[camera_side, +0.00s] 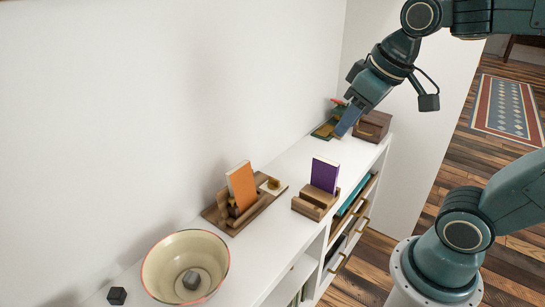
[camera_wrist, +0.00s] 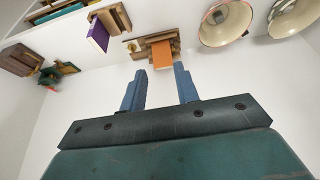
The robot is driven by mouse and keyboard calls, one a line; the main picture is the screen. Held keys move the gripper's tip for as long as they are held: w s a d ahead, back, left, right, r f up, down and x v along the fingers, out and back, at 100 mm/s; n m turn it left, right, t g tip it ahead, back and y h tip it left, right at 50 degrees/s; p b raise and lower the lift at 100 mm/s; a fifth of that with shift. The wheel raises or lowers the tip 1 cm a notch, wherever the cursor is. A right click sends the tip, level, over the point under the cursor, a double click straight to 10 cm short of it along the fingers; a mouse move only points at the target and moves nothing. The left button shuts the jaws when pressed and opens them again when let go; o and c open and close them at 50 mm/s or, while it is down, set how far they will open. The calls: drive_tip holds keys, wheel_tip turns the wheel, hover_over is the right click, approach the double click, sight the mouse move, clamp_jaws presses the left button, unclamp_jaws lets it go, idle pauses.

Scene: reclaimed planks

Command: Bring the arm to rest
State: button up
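My gripper (camera_side: 347,121) is raised over the far end of the white shelf top, in front of the wall, in the side view. Its blue fingers point down and toward the left. In the wrist view my gripper (camera_wrist: 160,88) shows two blue fingers set well apart, with nothing between them. The gripper is open and empty. In the side view the fingers overlap part of the small green item (camera_side: 324,130) behind them; I cannot tell the exact gap.
On the white shelf (camera_side: 278,232) are a brown box (camera_side: 373,126), a purple book (camera_side: 324,174) in a wooden holder, an orange book (camera_side: 241,186) in another, a cream bowl (camera_side: 160,262) with a dark block inside, and a dark cube (camera_side: 117,295). A second round cream vessel (camera_wrist: 293,20) shows in the wrist view.

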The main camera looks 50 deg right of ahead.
drive_tip(key=s+a+f, duration=0.1)
drive_tip(key=s+f, duration=0.1)
drive_tip(key=s, duration=0.3)
drive_tip(key=shift+s+t, duration=0.3)
